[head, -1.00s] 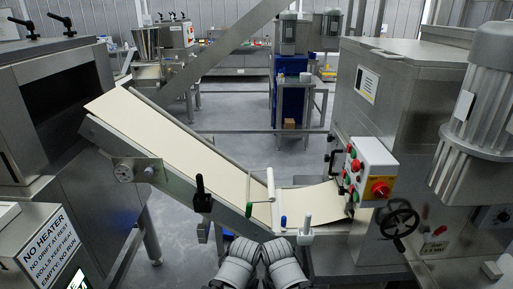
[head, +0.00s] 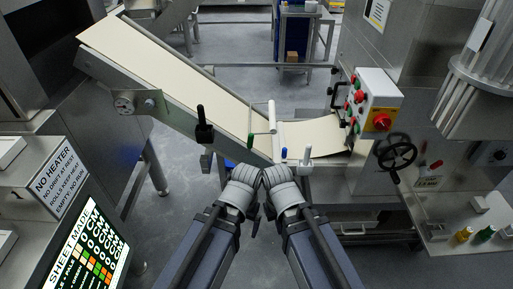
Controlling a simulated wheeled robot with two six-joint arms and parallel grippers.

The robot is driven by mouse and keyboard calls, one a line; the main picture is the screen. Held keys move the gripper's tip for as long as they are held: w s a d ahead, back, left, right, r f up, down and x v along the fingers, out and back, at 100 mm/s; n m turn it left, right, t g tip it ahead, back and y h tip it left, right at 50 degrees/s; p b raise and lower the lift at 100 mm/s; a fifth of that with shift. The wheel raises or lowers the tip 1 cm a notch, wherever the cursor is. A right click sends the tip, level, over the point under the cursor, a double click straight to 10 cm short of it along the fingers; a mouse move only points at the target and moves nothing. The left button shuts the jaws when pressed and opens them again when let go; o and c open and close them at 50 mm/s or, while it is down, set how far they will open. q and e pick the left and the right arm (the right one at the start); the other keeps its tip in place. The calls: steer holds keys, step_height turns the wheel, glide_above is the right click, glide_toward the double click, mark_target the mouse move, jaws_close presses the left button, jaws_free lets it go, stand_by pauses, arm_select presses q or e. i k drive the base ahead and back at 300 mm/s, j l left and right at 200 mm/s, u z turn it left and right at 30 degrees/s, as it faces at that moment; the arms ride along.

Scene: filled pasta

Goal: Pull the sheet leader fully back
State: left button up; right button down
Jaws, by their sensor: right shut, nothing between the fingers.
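The cream sheet (head: 180,70) lies along the sloping conveyor (head: 163,103), from its high end at upper left down to the right. A second flat cream stretch (head: 318,133) runs into the machine at right. A white bar with a green end (head: 271,115) crosses the lower sheet; a blue-tipped and a white peg stand beside it. My two arms reach up from the bottom. Their wrists are close together just in front of the conveyor's lower end. My right gripper (head: 262,207) is shut and empty, apart from the sheet. My left gripper's fingers are mostly hidden by its wrist.
A black handle (head: 204,124) stands on the conveyor's near side. A control box with a red knob (head: 373,103) and a black handwheel (head: 397,152) are at right. A lit screen (head: 88,243) and a "NO HEATER" sign (head: 60,178) are at lower left. Floor left of my arms is clear.

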mark_target(284, 150)
steer(key=i+l, duration=0.2)
steer(key=i, duration=0.2)
steer(key=i+l, duration=0.2)
steer(key=i, duration=0.15)
steer(key=i+l, duration=0.2)
steer(key=i, duration=0.2)
